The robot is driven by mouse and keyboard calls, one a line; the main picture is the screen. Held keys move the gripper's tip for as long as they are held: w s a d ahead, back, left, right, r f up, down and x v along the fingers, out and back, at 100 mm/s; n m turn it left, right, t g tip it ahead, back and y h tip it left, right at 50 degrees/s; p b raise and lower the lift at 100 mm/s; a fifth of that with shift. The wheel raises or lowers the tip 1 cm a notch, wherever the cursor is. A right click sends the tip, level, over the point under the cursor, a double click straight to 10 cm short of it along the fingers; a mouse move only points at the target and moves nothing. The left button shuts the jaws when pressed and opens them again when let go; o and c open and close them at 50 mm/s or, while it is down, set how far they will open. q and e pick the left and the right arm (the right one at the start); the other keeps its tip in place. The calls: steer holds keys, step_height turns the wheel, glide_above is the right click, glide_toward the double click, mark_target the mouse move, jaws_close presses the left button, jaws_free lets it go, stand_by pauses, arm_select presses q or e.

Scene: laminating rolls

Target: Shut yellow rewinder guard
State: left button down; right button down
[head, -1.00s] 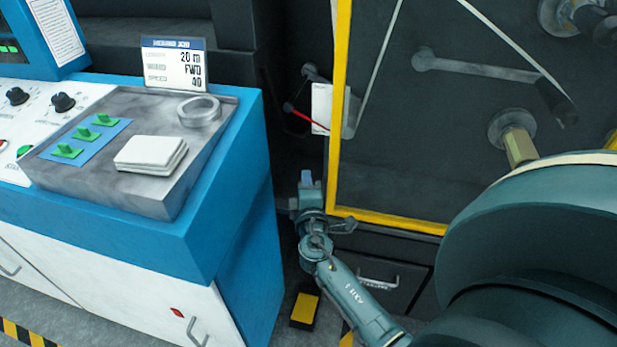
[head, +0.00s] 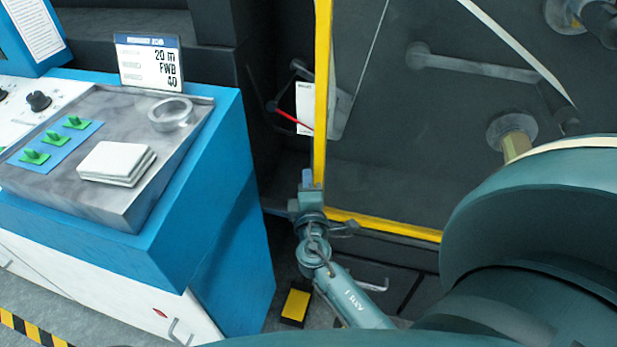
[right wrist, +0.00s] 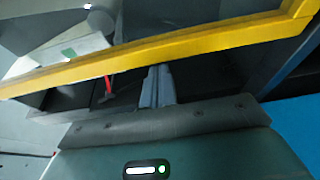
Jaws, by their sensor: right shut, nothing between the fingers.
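The yellow rewinder guard (head: 322,100) is a clear panel in a yellow frame, in the upper middle and right of the head view. Its left upright and bottom bar show. My right gripper (head: 307,179) is shut and empty beside the lower end of that upright, near the lower left corner. In the right wrist view the yellow frame (right wrist: 160,50) runs slantwise across the picture, and the shut fingers (right wrist: 157,84) point up towards it. I cannot tell whether they touch it. My left gripper is not in view.
A blue and white control cabinet (head: 200,200) stands left of my right arm, with a grey tray (head: 130,210) on top. A small sign (head: 150,62) stands at its back. A yellow and black pedal-like block (head: 296,303) lies on the floor between cabinet and machine.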

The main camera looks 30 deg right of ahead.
mark_target(333, 175)
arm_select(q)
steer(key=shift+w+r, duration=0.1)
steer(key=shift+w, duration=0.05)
arm_select(e)
steer(key=s+d, duration=0.1)
steer(key=s, duration=0.1)
steer(key=s+d+b, duration=0.1)
steer(key=s+d, duration=0.1)
steer(key=shift+d+f, duration=0.1)
steer(key=shift+d, duration=0.15)
steer(key=shift+s+d, duration=0.25)
steer(key=shift+s, duration=0.05)
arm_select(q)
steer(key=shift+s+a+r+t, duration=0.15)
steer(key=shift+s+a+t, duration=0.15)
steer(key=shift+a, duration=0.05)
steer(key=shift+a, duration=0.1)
